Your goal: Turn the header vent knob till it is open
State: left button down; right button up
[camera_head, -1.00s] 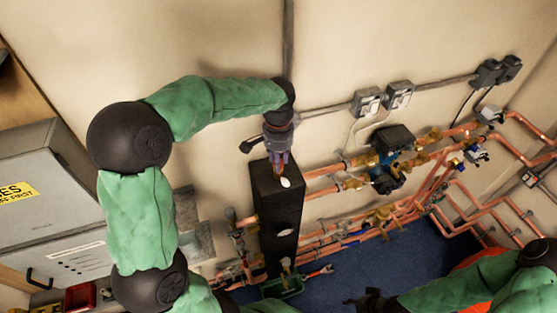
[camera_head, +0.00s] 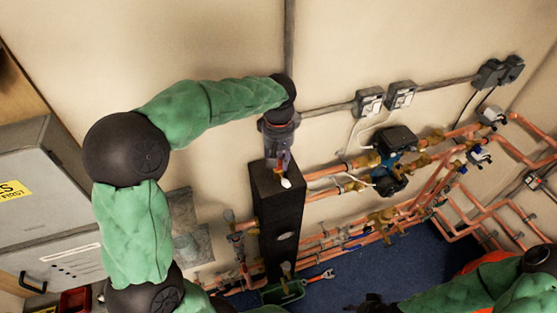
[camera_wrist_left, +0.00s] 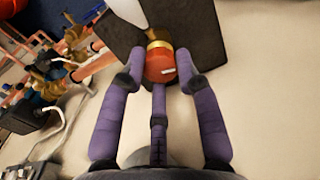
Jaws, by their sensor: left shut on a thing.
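The header vent knob (camera_wrist_left: 161,66) is a red-orange cap with a white mark and a brass collar. It sits on top of the tall dark header block (camera_head: 277,225), which also shows in the left wrist view (camera_wrist_left: 185,25). My left gripper (camera_head: 280,160) points down at the block's top. In the left wrist view its purple fingers (camera_wrist_left: 160,78) are closed around the knob, on both sides and below it. In the head view the fingers mostly hide the knob. My right gripper (camera_head: 370,302) shows only as a dark shape at the bottom edge; its fingers are unclear.
Copper pipes (camera_head: 325,172) with brass valves run right from the block, past a blue and black pump (camera_head: 390,160). A green tray (camera_head: 283,292) stands at the block's foot, near a red-handled tool (camera_head: 319,276). A grey cabinet (camera_head: 42,200) stands at left.

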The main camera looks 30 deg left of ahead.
pick_arm(q)
jog(key=n, duration=0.4)
jog(key=shift+s+d+f+b, duration=0.1)
jog(key=shift+f+b, duration=0.15)
jog(key=shift+b, duration=0.1)
jog(key=shift+n, duration=2.1)
jog(key=c, duration=0.9)
grip_release()
jog(key=shift+d+r, duration=0.1)
jog(key=shift+r, duration=0.1)
